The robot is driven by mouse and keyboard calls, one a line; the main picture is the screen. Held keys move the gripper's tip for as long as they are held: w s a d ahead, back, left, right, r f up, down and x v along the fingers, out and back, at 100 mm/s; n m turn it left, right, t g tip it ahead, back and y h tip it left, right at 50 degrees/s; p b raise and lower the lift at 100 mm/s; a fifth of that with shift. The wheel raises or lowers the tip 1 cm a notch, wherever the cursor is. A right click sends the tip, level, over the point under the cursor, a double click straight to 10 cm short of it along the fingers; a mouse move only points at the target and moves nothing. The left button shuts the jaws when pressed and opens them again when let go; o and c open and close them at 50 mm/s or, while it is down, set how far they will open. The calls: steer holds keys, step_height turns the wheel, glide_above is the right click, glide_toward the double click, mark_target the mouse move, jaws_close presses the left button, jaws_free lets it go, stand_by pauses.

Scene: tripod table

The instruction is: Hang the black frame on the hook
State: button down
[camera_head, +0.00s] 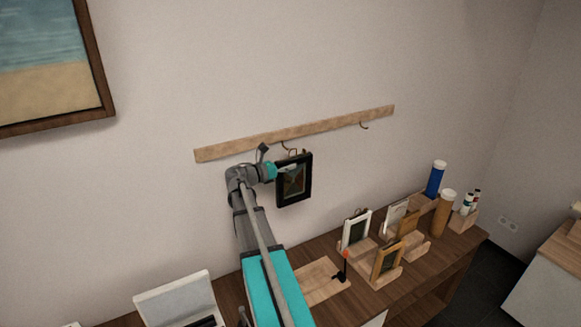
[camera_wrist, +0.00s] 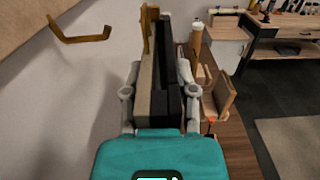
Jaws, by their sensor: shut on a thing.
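The black frame (camera_head: 307,177) is held upright close to the wall, just below the wooden hook rail (camera_head: 340,125). My gripper (camera_head: 283,170) is shut on its left side. In the wrist view, my gripper's fingers (camera_wrist: 156,88) clasp the frame (camera_wrist: 171,75), seen edge-on. A brass hook (camera_wrist: 82,35) sticks out from the rail at upper left, apart from the frame. A brass piece (camera_wrist: 147,28) rises at the frame's far top. In the head view a hook (camera_head: 285,146) is just above the frame; whether they touch cannot be told.
Another hook (camera_head: 364,126) on the rail's right is empty. The wooden table (camera_head: 425,270) below bears several small frames, a blue cylinder (camera_head: 435,179) and a tan cylinder (camera_head: 442,213). A large picture (camera_head: 50,65) hangs at upper left. The wall around the frame is clear.

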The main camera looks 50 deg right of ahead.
steer(key=shift+w+d+f, duration=0.1)
steer(key=shift+w+d, duration=0.15)
steer(key=shift+w, duration=0.55)
steer(key=shift+w+d+f, duration=0.1)
steer(key=shift+w+d, duration=0.15)
steer(key=shift+w, duration=0.55)
steer(key=shift+w+d+f+b, duration=0.2)
steer(key=shift+w+f+b, duration=0.15)
steer(key=shift+w+b, duration=0.2)
steer(key=shift+c, duration=1.6)
jaws_free()
steer(key=shift+w+a, duration=0.1)
steer(key=v, duration=1.1)
steer(key=shift+a, duration=0.35)
